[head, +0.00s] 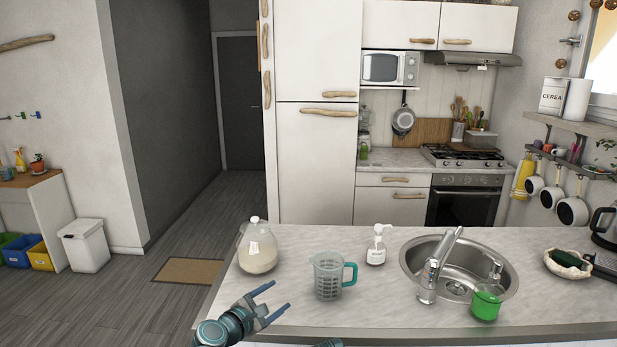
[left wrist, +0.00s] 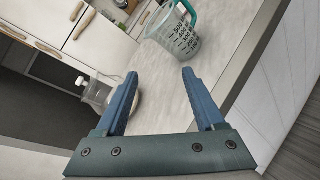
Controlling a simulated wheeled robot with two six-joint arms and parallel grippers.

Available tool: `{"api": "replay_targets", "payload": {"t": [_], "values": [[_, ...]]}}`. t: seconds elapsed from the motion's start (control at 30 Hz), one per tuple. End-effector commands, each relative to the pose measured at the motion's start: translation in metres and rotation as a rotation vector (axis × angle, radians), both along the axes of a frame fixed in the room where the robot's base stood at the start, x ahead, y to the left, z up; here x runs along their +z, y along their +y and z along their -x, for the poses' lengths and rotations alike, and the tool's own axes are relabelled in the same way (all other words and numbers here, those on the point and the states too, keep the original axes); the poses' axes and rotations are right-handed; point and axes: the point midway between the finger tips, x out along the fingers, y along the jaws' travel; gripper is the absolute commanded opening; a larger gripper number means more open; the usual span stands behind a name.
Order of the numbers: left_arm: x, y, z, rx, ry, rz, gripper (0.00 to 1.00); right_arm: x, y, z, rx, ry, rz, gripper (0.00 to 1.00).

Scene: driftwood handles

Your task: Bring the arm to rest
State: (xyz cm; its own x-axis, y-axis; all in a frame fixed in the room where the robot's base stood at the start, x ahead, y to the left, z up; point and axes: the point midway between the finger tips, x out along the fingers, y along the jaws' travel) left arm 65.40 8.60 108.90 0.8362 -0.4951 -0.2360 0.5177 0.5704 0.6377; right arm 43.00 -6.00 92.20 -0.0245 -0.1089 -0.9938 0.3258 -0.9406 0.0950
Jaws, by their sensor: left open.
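My left gripper (head: 279,297) is at the front left edge of the counter (head: 400,315), its two blue fingers spread apart with nothing between them. In the left wrist view the open fingers (left wrist: 160,74) point toward the counter top and are empty. A clear measuring jug with a teal handle (head: 328,277) stands upright to the right of the gripper, apart from it. The jug also shows beyond the fingers in the left wrist view (left wrist: 178,32). My right gripper is not visible; only a small teal part of me shows at the bottom edge.
A glass jar of pale contents (head: 257,248) stands behind the gripper. The counter's front strip near the jug is clear.

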Motion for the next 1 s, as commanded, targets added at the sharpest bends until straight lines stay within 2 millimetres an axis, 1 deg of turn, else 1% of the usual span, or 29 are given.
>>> {"api": "replay_targets", "payload": {"t": [0.03, 0.07, 0.13, 0.17, 0.2, 0.27, 0.3, 0.37, 0.4, 0.43, 0.5, 0.6, 0.7, 0.8, 1.0], "values": [[-0.011, -0.019, 0.01, -0.083, -0.005, -0.106, 0.71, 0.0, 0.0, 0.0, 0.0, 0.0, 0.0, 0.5], [-0.019, -0.029, 0.016, -0.137, -0.01, -0.177, 0.71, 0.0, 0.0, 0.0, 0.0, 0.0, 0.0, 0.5], [-0.042, -0.054, 0.037, -0.297, -0.023, -0.376, 0.71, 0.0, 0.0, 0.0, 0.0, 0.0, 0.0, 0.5], [-0.054, -0.065, 0.048, -0.38, -0.031, -0.475, 0.71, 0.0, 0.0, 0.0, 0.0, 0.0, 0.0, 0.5], [-0.071, -0.077, 0.065, -0.502, -0.043, -0.612, 0.71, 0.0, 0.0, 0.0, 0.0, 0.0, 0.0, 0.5], [-0.098, -0.088, 0.093, -0.698, -0.058, -0.818, 0.71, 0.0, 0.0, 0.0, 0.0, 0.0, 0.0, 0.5], [-0.114, -0.09, 0.111, -0.832, -0.068, -0.946, 0.71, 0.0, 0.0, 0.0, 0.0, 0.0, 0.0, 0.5], [-0.134, -0.088, 0.136, -1.027, -0.077, -1.12, 0.71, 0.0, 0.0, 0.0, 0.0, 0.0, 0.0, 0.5], [-0.145, -0.083, 0.152, -1.153, -0.08, -1.222, 0.71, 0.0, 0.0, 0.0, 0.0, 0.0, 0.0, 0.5], [-0.152, -0.079, 0.163, -1.244, -0.079, -1.289, 0.71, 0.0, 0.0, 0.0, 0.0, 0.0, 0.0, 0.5], [-0.162, -0.066, 0.184, -1.435, -0.071, -1.419, 0.71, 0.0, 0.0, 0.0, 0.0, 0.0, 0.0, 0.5], [-0.168, -0.048, 0.205, -1.654, -0.05, -1.545, 0.71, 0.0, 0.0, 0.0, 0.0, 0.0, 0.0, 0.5], [-0.168, -0.035, 0.217, -1.795, -0.027, -1.613, 0.71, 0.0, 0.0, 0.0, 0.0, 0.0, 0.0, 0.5], [-0.167, -0.028, 0.223, -1.865, -0.014, -1.642, 0.71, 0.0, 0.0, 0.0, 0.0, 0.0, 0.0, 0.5], [-0.167, -0.025, 0.224, -1.885, -0.008, -1.649, 0.71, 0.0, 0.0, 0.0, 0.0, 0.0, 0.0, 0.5]]}}
